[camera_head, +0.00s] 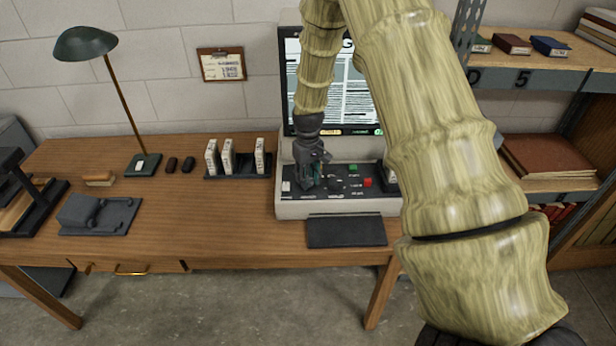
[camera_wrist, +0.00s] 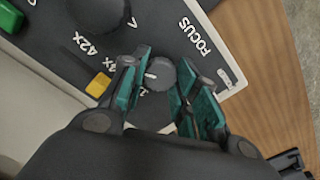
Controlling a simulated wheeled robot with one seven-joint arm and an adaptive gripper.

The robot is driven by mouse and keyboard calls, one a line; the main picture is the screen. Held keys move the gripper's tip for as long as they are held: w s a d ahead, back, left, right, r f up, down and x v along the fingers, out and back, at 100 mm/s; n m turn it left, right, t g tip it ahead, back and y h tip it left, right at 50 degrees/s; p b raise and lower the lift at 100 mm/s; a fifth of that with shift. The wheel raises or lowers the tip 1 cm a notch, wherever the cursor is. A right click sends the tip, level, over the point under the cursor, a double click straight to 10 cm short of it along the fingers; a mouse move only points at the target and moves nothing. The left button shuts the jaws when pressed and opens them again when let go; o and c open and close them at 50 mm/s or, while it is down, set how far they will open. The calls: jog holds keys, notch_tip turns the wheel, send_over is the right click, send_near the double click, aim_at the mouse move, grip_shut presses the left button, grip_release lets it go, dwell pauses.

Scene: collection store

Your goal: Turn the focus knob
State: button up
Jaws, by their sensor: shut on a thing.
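The focus knob (camera_wrist: 158,75) is a small dark grey round knob with a white pointer mark, on the reader's black control panel beside the white word FOCUS. My gripper (camera_wrist: 160,92) has its teal-padded fingers on either side of the knob and is shut on it. In the head view my gripper (camera_head: 311,184) points down at the left part of the control panel (camera_head: 350,201) and hides the knob there. The lit reader screen (camera_head: 345,90) above shows a page of text, partly covered by my arm.
A larger dark knob (camera_wrist: 97,12), a green button (camera_wrist: 10,16) and a yellow button (camera_wrist: 98,85) lie near the focus knob. A rack of white boxes (camera_head: 238,172) stands left of the reader. A dark pad (camera_head: 345,231) lies in front. Shelves (camera_head: 548,80) stand at the right.

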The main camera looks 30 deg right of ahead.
jog(key=o, duration=1)
jog(key=shift+o, duration=0.2)
jog(key=shift+r, duration=0.15)
notch_tip(320, 180, up, 12)
jog(key=shift+f, duration=0.2)
